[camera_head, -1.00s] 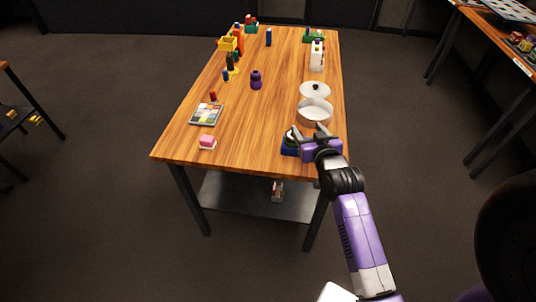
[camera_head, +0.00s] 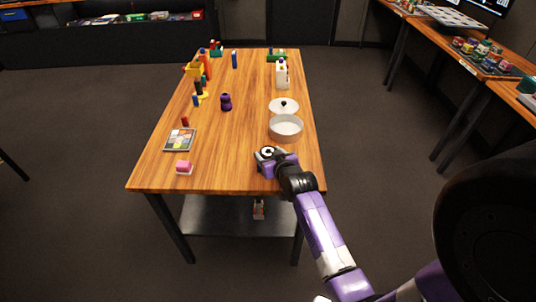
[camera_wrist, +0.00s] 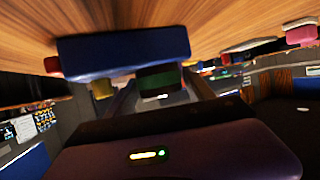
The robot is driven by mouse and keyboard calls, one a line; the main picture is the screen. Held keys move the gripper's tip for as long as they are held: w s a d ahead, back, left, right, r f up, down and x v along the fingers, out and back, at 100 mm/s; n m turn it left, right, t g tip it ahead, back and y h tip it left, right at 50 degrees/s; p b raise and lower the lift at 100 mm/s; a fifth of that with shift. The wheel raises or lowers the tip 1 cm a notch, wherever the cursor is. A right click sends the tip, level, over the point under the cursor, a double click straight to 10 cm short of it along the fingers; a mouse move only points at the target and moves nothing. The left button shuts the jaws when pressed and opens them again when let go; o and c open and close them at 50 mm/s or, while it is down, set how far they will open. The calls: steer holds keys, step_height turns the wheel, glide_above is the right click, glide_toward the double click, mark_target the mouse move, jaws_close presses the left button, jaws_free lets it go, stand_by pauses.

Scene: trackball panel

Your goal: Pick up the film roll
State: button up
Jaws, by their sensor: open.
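I cannot tell for sure which thing is the film roll; a small red cylinder (camera_head: 185,121) stands upright behind the picture tile at the table's left in the head view. My gripper (camera_head: 268,156) is open at the table's front right, over a blue-based panel with a round, pale-ringed top. My arm hides much of that panel. The wrist view appears upside down. There a blue block (camera_wrist: 125,52), apparently the panel's base, fills the upper middle, with a dark green round part (camera_wrist: 160,80) between the fingers. I cannot tell whether the fingers touch it.
A white pot (camera_head: 286,128) and its lid (camera_head: 283,105) stand just behind my gripper. A purple object (camera_head: 226,102) stands mid-table. A pink block (camera_head: 184,167) and a picture tile (camera_head: 179,139) lie at the left. The table's front middle is clear.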

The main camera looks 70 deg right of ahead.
steer(key=shift+w+d+f, duration=0.1)
steer(key=shift+w+d, duration=0.05)
steer(key=c, duration=1.1)
